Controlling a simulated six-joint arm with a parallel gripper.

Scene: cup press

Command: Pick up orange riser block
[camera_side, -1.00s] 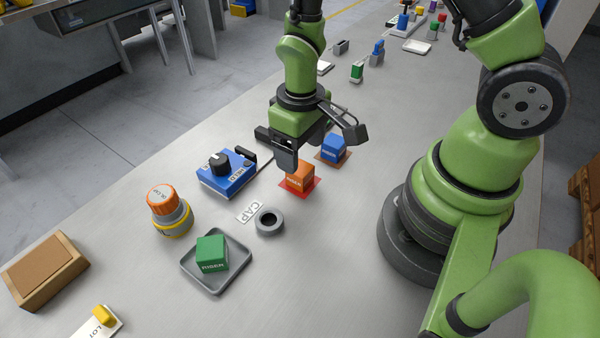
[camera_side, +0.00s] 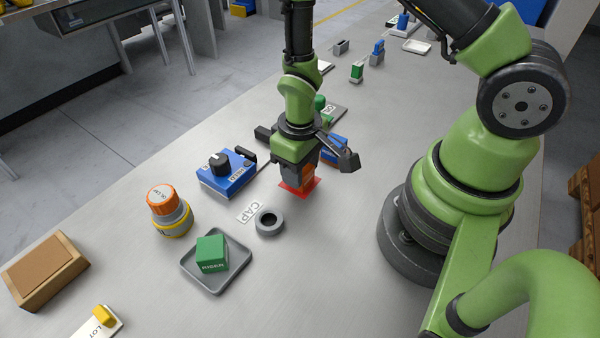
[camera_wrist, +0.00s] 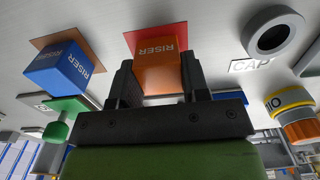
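The orange riser block (camera_wrist: 160,72) is between my gripper's (camera_wrist: 157,75) two dark fingers in the wrist view, with RISER lettering on one face. The fingers lie close along its two sides. I cannot tell whether they press on it. In the side view my gripper (camera_side: 300,176) points down over the red square mat (camera_side: 300,190) and hides much of the orange block (camera_side: 309,172). The mat also shows in the wrist view (camera_wrist: 130,38). Whether the block touches the mat is unclear.
A blue riser block (camera_wrist: 57,72) sits close beside my gripper on its own mat. A grey ring (camera_side: 269,222), a blue knob box (camera_side: 228,176), an orange-topped cylinder (camera_side: 168,207) and a green block (camera_side: 212,253) on a grey tray (camera_side: 216,288) stand to the left.

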